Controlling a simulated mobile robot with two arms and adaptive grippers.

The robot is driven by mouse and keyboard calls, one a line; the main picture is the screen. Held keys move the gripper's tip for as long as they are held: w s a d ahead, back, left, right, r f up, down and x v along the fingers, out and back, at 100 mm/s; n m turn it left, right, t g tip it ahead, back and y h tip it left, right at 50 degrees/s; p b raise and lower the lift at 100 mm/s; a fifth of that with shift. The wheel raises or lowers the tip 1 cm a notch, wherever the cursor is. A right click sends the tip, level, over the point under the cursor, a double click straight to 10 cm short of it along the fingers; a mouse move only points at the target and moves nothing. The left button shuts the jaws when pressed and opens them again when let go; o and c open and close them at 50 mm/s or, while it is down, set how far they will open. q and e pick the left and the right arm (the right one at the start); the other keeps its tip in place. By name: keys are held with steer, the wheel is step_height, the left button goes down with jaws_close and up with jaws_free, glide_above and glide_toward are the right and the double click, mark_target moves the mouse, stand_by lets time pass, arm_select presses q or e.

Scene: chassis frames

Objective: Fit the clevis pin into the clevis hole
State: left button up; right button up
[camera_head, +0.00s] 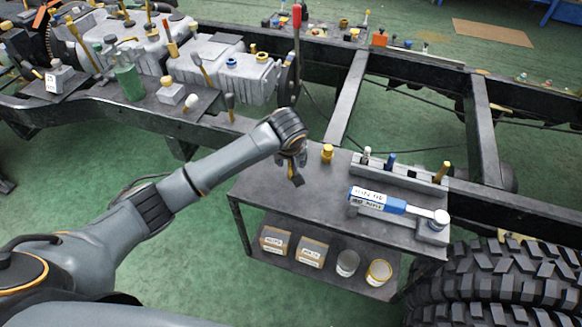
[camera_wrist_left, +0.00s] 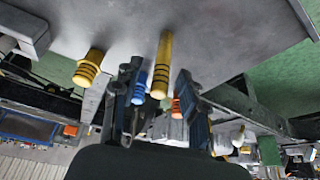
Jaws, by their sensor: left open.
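My left gripper (camera_head: 297,178) is over the back left part of the bench (camera_head: 285,200). Its two fingers (camera_wrist_left: 160,100) are apart in the left wrist view. A long yellow pin with dark bands (camera_wrist_left: 163,65) appears between them, and no finger visibly touches it. In the head view the gripper largely hides it. A shorter, thicker yellow banded piece (camera_head: 327,153) stands on the bench right of the gripper; it also shows in the wrist view (camera_wrist_left: 88,68). I cannot tell for certain which part holds the clevis hole. My right gripper is not in view.
A grey rack (camera_head: 405,178) holds upright pins at the bench's back right. A labelled blue-and-white tool (camera_head: 375,200) reaches to a grey block (camera_head: 433,230). The black chassis rail (camera_head: 385,147) runs behind. A tyre (camera_head: 500,285) stands lower right. The bench's front left is clear.

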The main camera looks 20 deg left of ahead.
arm_select(q)
steer(key=shift+c, duration=0.3)
jaws_close()
steer(key=shift+r, duration=0.15)
